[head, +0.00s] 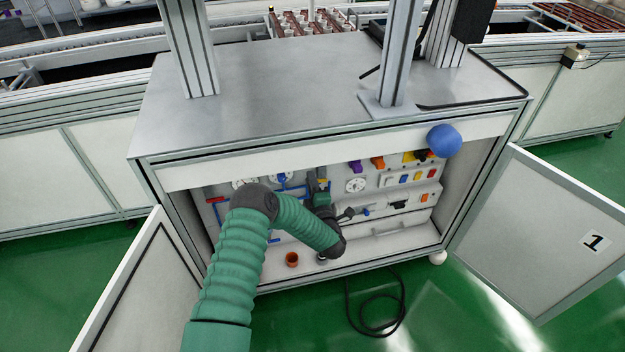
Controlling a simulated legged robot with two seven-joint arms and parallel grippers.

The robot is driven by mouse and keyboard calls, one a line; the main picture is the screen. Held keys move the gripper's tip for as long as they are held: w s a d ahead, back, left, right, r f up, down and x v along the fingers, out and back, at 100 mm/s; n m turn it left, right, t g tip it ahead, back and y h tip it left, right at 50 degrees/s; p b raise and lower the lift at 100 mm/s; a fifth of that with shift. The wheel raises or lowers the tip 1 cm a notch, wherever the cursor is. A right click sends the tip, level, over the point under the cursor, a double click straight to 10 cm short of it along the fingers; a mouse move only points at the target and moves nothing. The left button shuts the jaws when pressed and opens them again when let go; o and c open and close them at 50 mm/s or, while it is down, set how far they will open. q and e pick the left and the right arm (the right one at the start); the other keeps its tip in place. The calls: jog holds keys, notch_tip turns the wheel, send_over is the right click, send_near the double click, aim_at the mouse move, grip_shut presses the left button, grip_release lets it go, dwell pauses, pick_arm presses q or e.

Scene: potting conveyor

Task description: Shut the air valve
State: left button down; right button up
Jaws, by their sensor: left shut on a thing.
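The open cabinet holds a panel (375,182) with blue air pipes (290,190), gauges and coloured fittings. My left arm comes in from the lower left, and its dark wrist bends up to the panel. My left gripper (321,192) is at the panel's middle, where the blue pipes end, and is shut on a small part there. My right gripper is not in view.
Cabinet doors stand open at left (135,280) and right (545,230). A blue ball (444,141) shows at the upper right front edge. A black cable (375,328) lies on the green floor.

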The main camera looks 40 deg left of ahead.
pick_arm(q)
jog(key=shift+s+f+n, duration=0.25)
jog(key=shift+f+n, duration=0.35)
jog(key=shift+n, duration=0.2)
jog(key=shift+f, duration=0.1)
jog(key=c, duration=1.4)
grip_release()
jog(key=shift+a, duration=0.1)
jog(key=shift+c, duration=0.2)
jog(key=shift+r, duration=0.2)
jog(key=p+v, duration=0.5)
jog(key=v, duration=1.1)
jog(key=shift+s+d+p, duration=0.15)
jog(key=shift+d+p, duration=0.15)
jog(key=shift+d, duration=0.1)
jog(key=shift+f, duration=0.1)
